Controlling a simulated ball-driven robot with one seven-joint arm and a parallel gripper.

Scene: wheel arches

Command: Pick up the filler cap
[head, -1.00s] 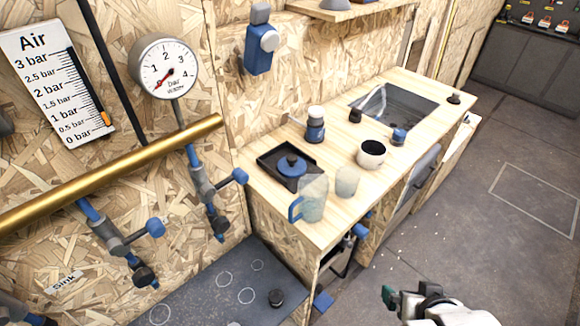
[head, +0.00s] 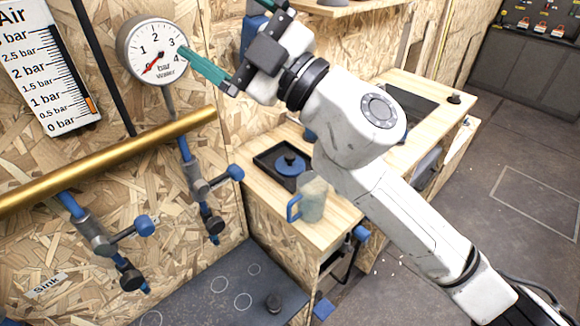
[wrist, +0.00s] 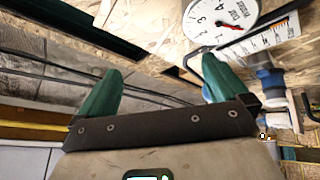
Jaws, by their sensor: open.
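No part is labelled as the filler cap. Another small dark cap (head: 454,98) stands at the far end of the wooden counter; I cannot tell which is the filler cap. My gripper (head: 222,25) is open and empty, raised high near the water gauge, well above both caps. In the wrist view, its green fingers (wrist: 162,80) are spread apart with nothing between them, and neither cap shows.
The water gauge (head: 157,51), brass pipe (head: 110,168) and blue-handled valves (head: 143,225) are on the left wall. A clear jug (head: 312,198) and a black tray with a blue lid (head: 267,161) stand on the counter. My arm hides much of the counter.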

